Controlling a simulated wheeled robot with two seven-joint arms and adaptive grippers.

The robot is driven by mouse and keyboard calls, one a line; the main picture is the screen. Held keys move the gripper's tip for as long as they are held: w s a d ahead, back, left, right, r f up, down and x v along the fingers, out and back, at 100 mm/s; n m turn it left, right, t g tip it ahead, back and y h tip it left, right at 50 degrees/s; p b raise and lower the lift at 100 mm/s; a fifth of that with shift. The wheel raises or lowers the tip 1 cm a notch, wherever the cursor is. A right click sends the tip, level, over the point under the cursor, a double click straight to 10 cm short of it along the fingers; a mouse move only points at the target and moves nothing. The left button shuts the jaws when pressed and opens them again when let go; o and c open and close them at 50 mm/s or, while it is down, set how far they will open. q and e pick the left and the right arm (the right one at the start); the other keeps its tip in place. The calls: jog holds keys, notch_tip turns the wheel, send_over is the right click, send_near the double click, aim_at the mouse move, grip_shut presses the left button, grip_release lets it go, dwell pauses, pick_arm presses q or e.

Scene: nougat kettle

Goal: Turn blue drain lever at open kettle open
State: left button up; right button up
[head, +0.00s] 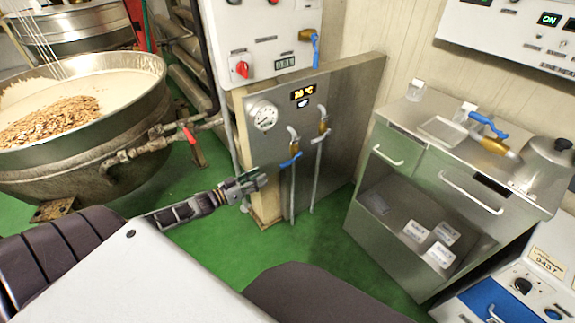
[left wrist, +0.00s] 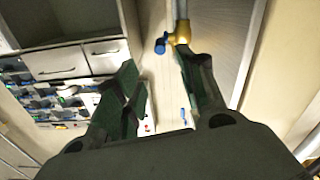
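The open kettle (head: 110,130) stands at the left, holding a pale mix with brown pieces; a pipe with a red handle (head: 190,135) leaves its side. A blue lever (head: 291,160) sits on a vertical pipe on the steel panel, right of the kettle. My left gripper (head: 258,181) is just left of and below this lever, apart from it in the head view. In the left wrist view its fingers (left wrist: 160,80) are spread with nothing between them, and a brass valve with a blue handle (left wrist: 166,44) shows beyond the tips, close to the right finger. My right gripper is not in view.
The steel panel (head: 345,110) carries a round gauge (head: 263,115) and a second brass valve (head: 324,126). Another blue lever (head: 315,48) hangs on the white box above. A steel cabinet (head: 400,225) stands right, with a blue-handled valve (head: 488,125) on top. Green floor lies between.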

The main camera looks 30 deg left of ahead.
aim_at(286, 164)
pick_arm(q)
jog(key=shift+w, duration=0.1)
jog(key=shift+b+x, duration=1.95)
jog(key=shift+x, duration=4.6)
jog(key=shift+w+d, duration=0.1)
jog(key=shift+w, duration=0.1)
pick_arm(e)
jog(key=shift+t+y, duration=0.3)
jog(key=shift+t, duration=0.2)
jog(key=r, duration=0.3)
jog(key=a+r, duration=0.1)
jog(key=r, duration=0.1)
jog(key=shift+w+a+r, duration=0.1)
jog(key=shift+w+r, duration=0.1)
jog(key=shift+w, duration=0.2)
pick_arm(q)
jog(key=c, duration=0.7)
grip_shut()
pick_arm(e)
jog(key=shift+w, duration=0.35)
